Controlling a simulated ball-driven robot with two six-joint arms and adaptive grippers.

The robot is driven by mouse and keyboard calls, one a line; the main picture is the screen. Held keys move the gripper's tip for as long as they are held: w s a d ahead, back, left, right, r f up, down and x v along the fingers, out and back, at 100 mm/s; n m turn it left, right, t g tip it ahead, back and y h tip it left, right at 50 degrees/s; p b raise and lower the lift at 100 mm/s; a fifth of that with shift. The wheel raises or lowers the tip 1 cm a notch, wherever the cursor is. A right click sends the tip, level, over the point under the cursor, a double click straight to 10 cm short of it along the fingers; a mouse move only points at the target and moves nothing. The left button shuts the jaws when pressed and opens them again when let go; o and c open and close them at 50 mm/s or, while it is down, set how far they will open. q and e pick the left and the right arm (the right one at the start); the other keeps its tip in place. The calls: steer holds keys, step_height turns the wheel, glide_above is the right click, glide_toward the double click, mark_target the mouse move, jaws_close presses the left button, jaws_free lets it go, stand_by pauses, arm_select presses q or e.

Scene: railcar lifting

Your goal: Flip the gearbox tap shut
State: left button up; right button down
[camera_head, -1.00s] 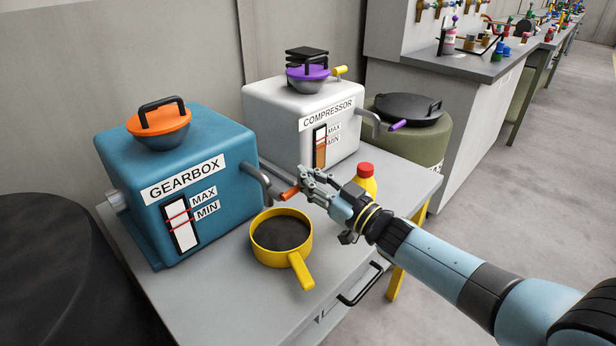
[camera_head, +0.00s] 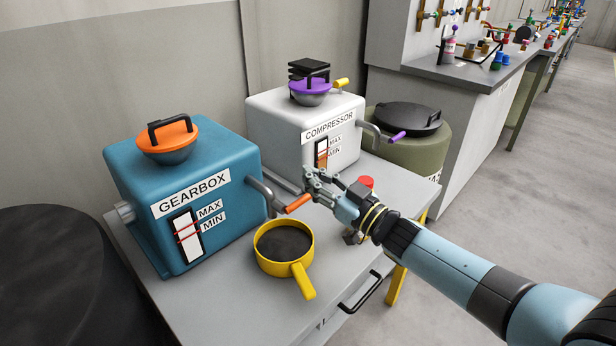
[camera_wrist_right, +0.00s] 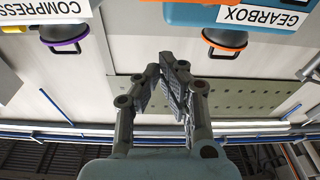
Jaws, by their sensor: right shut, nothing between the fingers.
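The blue gearbox (camera_head: 215,160) stands on the grey cabinet at left. A grey pipe (camera_head: 262,192) leaves its right side. The tap's orange handle (camera_head: 298,204) sticks out at the pipe's end, pointing right and slightly up. My right gripper (camera_head: 309,178) is shut and empty, its fingertips just above and beside the handle's outer end. I cannot tell whether they touch it. In the right wrist view, the fingers (camera_wrist_right: 172,72) come together, with no tap handle visible between them. My left gripper is not in view.
A yellow pan (camera_head: 284,248) stands below the tap. The white compressor (camera_head: 290,120) with its purple-handled tap (camera_head: 390,137) is behind. A red cap (camera_head: 366,182) shows behind my gripper. A green drum (camera_head: 412,145) is at back right.

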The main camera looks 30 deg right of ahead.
steer(key=v, duration=0.8)
steer(key=shift+s+f, duration=0.2)
steer(key=shift+f, duration=0.15)
steer(key=shift+f+b, duration=0.1)
steer(key=shift+b, duration=0.2)
